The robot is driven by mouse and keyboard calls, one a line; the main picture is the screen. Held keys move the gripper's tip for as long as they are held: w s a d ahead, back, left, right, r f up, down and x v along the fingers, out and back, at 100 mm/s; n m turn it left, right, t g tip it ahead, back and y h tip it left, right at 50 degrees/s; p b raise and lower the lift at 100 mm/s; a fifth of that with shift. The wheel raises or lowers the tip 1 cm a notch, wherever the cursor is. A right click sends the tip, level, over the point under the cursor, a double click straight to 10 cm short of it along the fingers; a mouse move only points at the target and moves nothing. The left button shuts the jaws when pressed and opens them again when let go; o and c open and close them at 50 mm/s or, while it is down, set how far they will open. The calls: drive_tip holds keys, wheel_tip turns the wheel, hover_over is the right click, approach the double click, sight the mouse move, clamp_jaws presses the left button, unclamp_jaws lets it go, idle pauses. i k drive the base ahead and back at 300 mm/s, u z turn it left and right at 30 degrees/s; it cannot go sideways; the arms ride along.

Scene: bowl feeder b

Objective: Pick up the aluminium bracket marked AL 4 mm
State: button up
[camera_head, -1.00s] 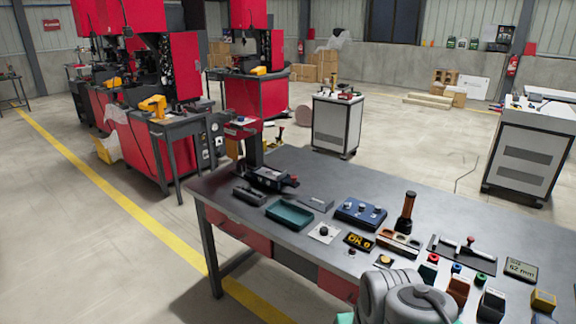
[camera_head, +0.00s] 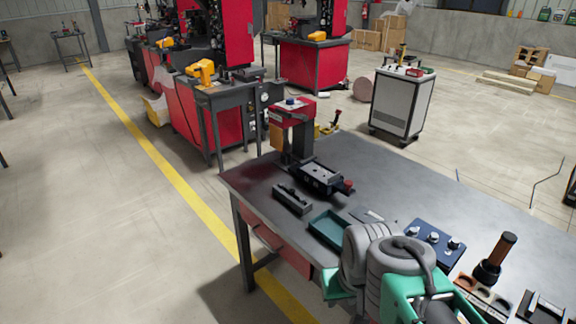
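No part marked AL 4 mm can be made out, and no marking is legible at this size. A small flat grey piece (camera_head: 367,215) lies on the workbench (camera_head: 395,165) behind the teal tray (camera_head: 328,229); I cannot tell whether it is the bracket. The tray looks empty, with its right end close to my arm in the picture. My grey and green arm covers the bench's front middle at the lower right. My gripper's fingers do not show.
A red press-like device (camera_head: 293,125) stands at the bench's far left corner, with a black vice (camera_head: 320,178) and a dark grey block (camera_head: 292,199). The bench's back middle is clear.

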sight(330, 178)
drive_tip(key=u, duration=0.75)
drive_tip(key=i, duration=0.9)
drive_tip(key=u, duration=0.75)
